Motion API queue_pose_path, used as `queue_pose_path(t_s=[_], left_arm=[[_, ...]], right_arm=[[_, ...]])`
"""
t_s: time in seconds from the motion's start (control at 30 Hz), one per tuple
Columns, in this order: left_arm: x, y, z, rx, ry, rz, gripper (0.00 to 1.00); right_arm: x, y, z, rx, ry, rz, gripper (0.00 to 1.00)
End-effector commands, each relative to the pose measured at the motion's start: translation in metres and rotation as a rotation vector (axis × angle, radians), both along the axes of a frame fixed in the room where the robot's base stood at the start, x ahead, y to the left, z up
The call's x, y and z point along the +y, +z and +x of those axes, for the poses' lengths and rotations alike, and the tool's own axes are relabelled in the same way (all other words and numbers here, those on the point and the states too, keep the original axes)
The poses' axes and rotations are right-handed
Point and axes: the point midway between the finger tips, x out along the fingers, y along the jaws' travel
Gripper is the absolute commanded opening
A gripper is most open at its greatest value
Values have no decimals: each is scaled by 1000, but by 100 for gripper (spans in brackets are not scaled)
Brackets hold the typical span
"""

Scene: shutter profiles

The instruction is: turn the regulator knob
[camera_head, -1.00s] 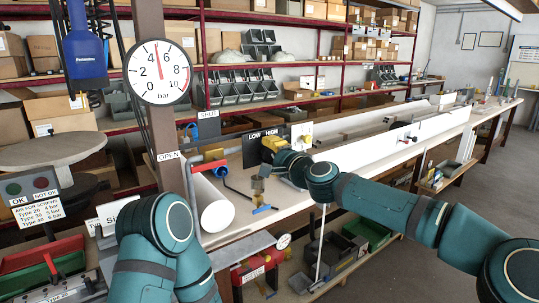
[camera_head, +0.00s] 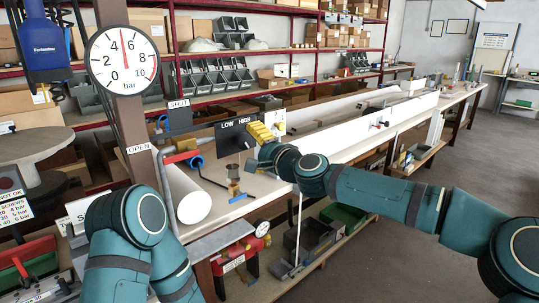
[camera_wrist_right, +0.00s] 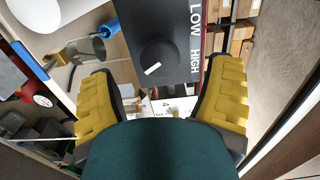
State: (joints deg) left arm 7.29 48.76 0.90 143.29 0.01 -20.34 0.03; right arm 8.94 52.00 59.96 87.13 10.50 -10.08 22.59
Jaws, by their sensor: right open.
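The regulator knob (camera_wrist_right: 157,54) is a round black knob with a short white mark, on a black panel (camera_wrist_right: 128,22) lettered LOW and HIGH. In the wrist view the white mark lies toward the HIGH end. In the head view the panel (camera_head: 231,142) stands on the bench and the knob cannot be made out. My right gripper (camera_head: 262,133) is in front of the panel's right part. In the wrist view its yellow-padded fingers (camera_wrist_right: 162,72) are wide apart, with the knob between and beyond them, not touching. My left gripper is out of view; part of its arm shows.
A round pressure gauge (camera_head: 122,60) on a post reads between 4 and 6 bar.

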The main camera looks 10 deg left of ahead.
Motion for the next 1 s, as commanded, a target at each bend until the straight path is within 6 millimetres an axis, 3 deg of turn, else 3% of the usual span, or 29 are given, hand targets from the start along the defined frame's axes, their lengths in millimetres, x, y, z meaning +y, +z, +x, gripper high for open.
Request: queue_pose_path(t_s=[0.2, 0.43, 0.9, 1.0], left_arm=[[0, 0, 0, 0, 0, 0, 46], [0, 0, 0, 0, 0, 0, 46], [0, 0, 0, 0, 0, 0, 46], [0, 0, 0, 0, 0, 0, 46]], right_arm=[[-35, 0, -26, 1, -2, -1, 80], [-56, 0, -43, 0, -1, 0, 80], [-60, -1, -48, 1, 0, -1, 80], [-58, -14, -49, 7, 3, -25, 80]])
